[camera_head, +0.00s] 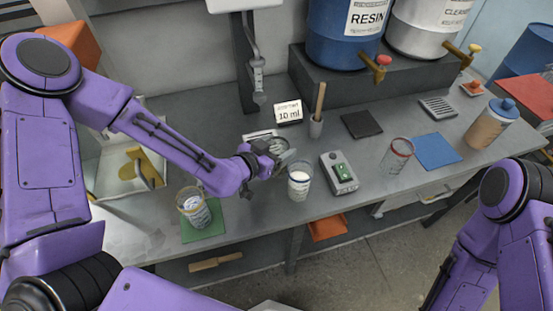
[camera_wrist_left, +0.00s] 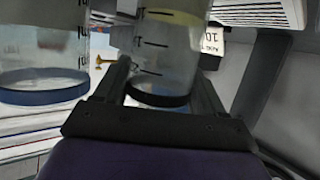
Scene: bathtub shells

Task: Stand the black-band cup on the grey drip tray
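The black-band cup (camera_wrist_left: 165,60) is clear with dark marks and a black band at its base. In the left wrist view it fills the gap between the fingers of my left gripper (camera_wrist_left: 160,92), which looks shut on it. In the head view my left gripper (camera_head: 277,158) partly hides this cup (camera_head: 280,145), over the middle of the bench. A slotted grey drip tray (camera_head: 437,108) lies at the right back of the bench. My right arm shows at lower right, but its gripper is out of view.
A white-filled cup (camera_head: 299,184) stands close beside my left gripper, left of a grey box with a green button (camera_head: 340,173). Another cup (camera_head: 193,208) is on a green mat (camera_head: 205,232). A red-rimmed cup (camera_head: 397,156) stands by a blue mat (camera_head: 438,151). A bottle (camera_head: 490,126) stands right.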

